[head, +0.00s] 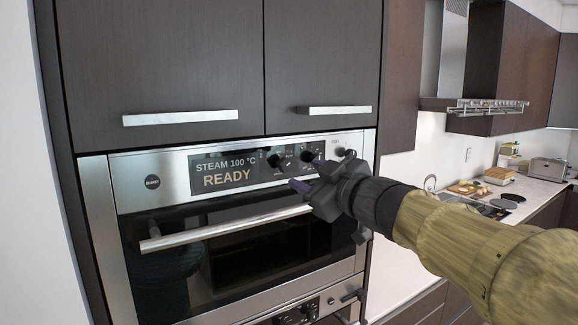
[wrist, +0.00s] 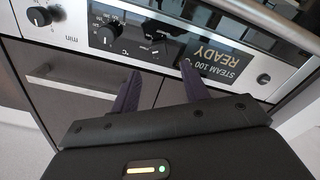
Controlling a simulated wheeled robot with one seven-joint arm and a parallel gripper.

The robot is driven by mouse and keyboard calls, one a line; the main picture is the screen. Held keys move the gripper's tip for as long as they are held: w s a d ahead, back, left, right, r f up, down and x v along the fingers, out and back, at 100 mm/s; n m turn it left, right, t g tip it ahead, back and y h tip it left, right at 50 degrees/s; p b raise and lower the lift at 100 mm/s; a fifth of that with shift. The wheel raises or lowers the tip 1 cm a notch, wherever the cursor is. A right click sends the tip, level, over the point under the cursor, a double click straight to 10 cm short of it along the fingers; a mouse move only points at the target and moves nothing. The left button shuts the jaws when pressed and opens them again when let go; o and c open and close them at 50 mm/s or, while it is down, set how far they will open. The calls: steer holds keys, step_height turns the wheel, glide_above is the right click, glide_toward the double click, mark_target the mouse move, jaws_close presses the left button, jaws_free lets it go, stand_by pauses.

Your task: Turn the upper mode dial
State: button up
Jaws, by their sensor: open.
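The upper oven's control panel (head: 236,187) has a lit display (head: 227,173) reading "STEAM 100 °C READY". Right of the display are black round dials: a left dial (head: 275,160), a middle dial (head: 306,156) and a small one (head: 340,152) farther right. Their labels are too small to tell which is the mode dial. The wrist view shows the panel upside down, with the middle dial (wrist: 105,37) and an outer dial (wrist: 38,16). My gripper (wrist: 160,80) is open and empty, its purple fingers apart in front of the panel. I see no contact with a dial.
A long oven handle (head: 215,229) juts out below the panel. Cabinet doors with bar handles (head: 180,117) are above. A lower oven panel (head: 290,315) with dials shows at the bottom. A counter with a hob (head: 500,203) lies to the right.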

mark_target(285, 167)
steer(key=x, duration=0.9)
steer(key=shift+p, duration=0.4)
steer(key=shift+s+d, duration=0.1)
steer(key=shift+s, duration=0.05)
steer(key=shift+c, duration=0.6)
steer(key=c, duration=0.9)
steer(key=shift+o, duration=0.2)
steer(key=shift+n, duration=0.4)
steer(key=n+b, duration=0.1)
steer(key=n, duration=0.4)
steer(key=shift+f, duration=0.1)
steer(key=n+b, duration=0.1)
steer(key=n, duration=0.5)
